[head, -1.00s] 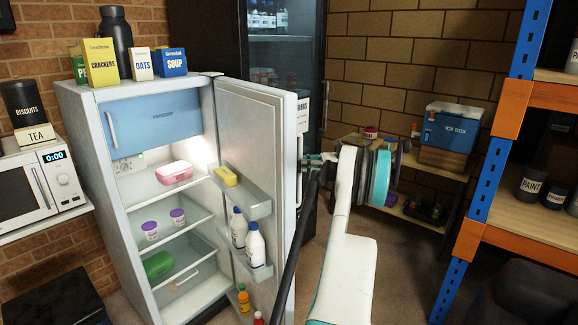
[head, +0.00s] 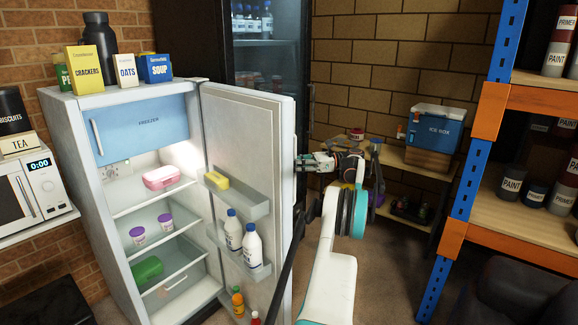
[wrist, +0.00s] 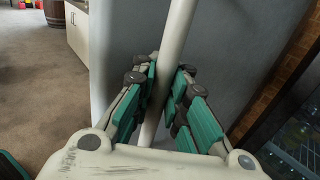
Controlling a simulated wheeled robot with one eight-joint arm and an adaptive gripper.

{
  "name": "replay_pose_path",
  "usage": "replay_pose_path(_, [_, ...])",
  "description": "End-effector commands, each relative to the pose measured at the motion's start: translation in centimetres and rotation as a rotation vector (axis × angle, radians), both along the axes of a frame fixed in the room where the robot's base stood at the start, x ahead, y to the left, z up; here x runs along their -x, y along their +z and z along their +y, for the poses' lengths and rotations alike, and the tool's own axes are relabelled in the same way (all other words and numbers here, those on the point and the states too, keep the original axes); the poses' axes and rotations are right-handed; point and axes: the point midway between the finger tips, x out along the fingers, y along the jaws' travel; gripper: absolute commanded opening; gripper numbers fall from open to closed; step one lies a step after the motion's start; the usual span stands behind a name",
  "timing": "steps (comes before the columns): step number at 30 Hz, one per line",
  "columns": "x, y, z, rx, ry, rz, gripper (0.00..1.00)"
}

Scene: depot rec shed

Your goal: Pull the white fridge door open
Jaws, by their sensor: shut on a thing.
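The white fridge (head: 78,150) stands at the left in the head view. Its door (head: 240,130) is swung wide open, with the inner shelves facing me. My gripper (head: 310,163) is at the door's outer side, near the free edge. In the wrist view my gripper (wrist: 160,90) is shut around a pale upright bar, the door handle (wrist: 174,35), with green finger pads on both sides. The door's outer face is hidden in the head view. Inside the fridge show a blue freezer flap (head: 145,136), a pink box (head: 161,178) and a green item (head: 147,267).
Bottles (head: 252,245) and a yellow item (head: 217,181) sit in the door shelves. A dark glass-door cooler (head: 262,60) stands behind the door. A blue and orange rack (head: 487,110) stands at the right, and an ice box (head: 436,124) on a low shelf at the back.

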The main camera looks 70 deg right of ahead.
Motion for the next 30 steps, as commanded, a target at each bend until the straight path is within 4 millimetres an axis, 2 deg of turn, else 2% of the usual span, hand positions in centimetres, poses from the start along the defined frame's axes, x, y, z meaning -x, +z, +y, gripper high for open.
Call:
replay_pose_path(1, [0.59,-0.03,-0.06,-0.001,0.000,0.000,0.00])
replay_pose_path(13, [0.61,-0.03,-0.08,-0.001,0.001,0.000,0.00])
replay_pose_path(14, [0.61,-0.03,-0.08,-0.001,0.001,0.000,0.14])
replay_pose_path(15, [0.61,-0.02,-0.08,-0.001,0.001,0.000,0.23])
replay_pose_path(17, [0.55,-0.02,-0.08,-0.001,0.001,0.000,0.35])
replay_pose_path(26, [0.22,0.04,-0.07,0.000,0.001,0.000,0.35])
replay_pose_path(30, [0.18,0.90,-0.07,0.000,0.001,0.000,0.35])
